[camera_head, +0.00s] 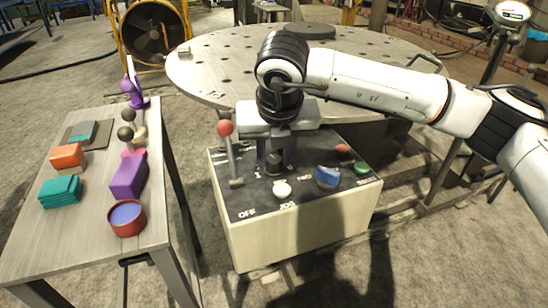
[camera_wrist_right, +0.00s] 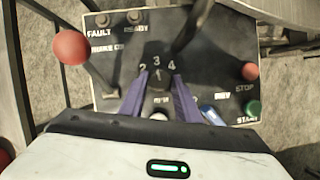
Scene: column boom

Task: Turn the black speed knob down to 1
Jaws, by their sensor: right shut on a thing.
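The black speed knob (camera_head: 273,166) sits on the dark top panel of a cream control box (camera_head: 300,226). My right gripper (camera_head: 275,158) reaches down over the panel, and its purple fingers are shut on the knob from both sides. In the right wrist view the knob (camera_wrist_right: 157,92) lies between the two fingers (camera_wrist_right: 159,82). The white numbers 2, 3 and 4 show around its far side, and a white mark on the knob points toward 3. The number 1 cannot be made out. My left gripper is not in view.
A red-ball lever (camera_head: 226,128) stands left of the knob. A white knob (camera_head: 282,189), a blue switch (camera_head: 327,177), a red button (camera_head: 342,149) and a green button (camera_head: 362,167) are close by. A side table (camera_head: 90,225) with blocks stands left; a round perforated table (camera_head: 210,62) is behind.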

